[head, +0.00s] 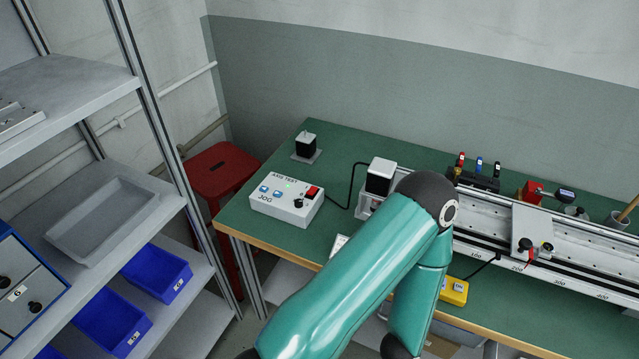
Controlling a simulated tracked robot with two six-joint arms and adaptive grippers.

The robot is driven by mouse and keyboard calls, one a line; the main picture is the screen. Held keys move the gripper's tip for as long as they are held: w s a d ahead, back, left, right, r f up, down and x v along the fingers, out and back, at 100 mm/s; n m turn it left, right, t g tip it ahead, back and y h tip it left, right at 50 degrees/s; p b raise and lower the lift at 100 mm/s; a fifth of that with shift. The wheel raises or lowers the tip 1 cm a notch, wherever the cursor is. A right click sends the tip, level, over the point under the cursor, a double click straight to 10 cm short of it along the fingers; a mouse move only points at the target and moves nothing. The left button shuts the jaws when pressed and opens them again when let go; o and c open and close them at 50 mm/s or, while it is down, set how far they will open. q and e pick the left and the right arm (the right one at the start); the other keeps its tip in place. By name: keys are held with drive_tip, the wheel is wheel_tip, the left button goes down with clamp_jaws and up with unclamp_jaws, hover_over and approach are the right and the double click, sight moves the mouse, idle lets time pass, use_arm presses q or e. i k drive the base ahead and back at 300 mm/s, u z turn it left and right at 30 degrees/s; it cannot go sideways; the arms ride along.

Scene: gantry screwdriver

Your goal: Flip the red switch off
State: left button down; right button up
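The red switch (312,192) sits at the upper right of a white control box (284,203) marked "AXIS TEST" and "JOG". The box also carries two blue buttons, a black knob and a small lit green light. It stands near the left end of the green table (240,217). The switch's exact tilt is too small to tell. A teal arm of mine bends across the middle, to the right of the box and apart from it. Neither of my grippers shows in the head view.
A black cable runs from the box to a motor (380,176) on the linear rail (485,222). A small black motor (305,145) stands behind the box. A red stool (220,168) and shelves with blue bins (157,273) are at left. The table's left corner is clear.

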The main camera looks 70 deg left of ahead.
sight(313, 190)
drive_tip(key=u, duration=0.1)
drive_tip(key=k, duration=0.65)
drive_tip(key=u, duration=3.15)
drive_tip(key=k, duration=0.1)
drive_tip(key=z, duration=1.7)
drive_tip(key=i, duration=0.5)
drive_tip(key=z, duration=0.05)
